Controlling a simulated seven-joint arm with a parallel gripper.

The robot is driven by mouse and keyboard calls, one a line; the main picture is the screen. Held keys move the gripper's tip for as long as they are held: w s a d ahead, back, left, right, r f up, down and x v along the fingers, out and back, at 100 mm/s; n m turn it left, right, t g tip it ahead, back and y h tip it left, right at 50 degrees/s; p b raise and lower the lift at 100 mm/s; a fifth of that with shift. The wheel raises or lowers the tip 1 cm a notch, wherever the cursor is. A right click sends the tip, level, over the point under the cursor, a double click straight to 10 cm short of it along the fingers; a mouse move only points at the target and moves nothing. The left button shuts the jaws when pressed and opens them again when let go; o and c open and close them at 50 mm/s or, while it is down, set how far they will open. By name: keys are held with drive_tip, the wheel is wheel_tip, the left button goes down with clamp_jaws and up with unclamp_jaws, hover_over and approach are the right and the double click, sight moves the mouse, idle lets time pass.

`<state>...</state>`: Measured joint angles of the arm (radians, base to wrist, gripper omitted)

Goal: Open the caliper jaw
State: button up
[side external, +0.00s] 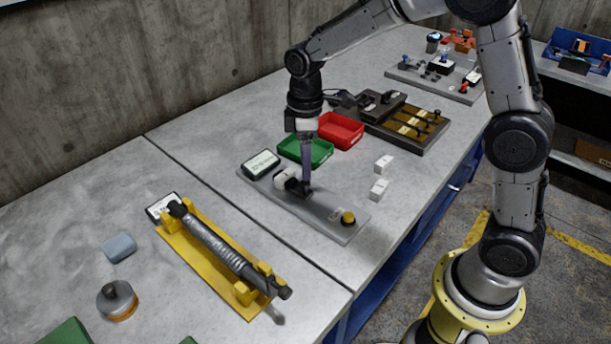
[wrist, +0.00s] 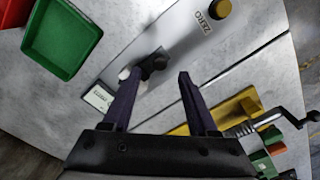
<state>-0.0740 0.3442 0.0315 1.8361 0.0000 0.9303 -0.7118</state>
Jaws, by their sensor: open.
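The caliper fixture is a long grey plate (side external: 325,211) with a display box (side external: 262,164) at its far left end and a yellow button (side external: 348,217) at its near right end. A white and dark jaw piece (side external: 287,178) stands on the plate near the display. My gripper (side external: 305,182) points down over the plate, right beside this piece. In the wrist view my gripper (wrist: 158,76) is open, and a dark knob (wrist: 155,62) shows near the gap between the fingertips. The left finger partly hides the white part (wrist: 125,73). Contact cannot be told.
A green tray (side external: 305,151) and a red tray (side external: 341,130) stand behind the plate. Small white blocks (side external: 384,163) lie to the right. A yellow fixture with a grey shaft (side external: 215,245) lies at front left. The table between is clear.

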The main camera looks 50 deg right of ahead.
sight(299, 185)
drive_tip(key=shift+f, duration=2.4)
clamp_jaws()
drive_tip(key=shift+r, duration=0.1)
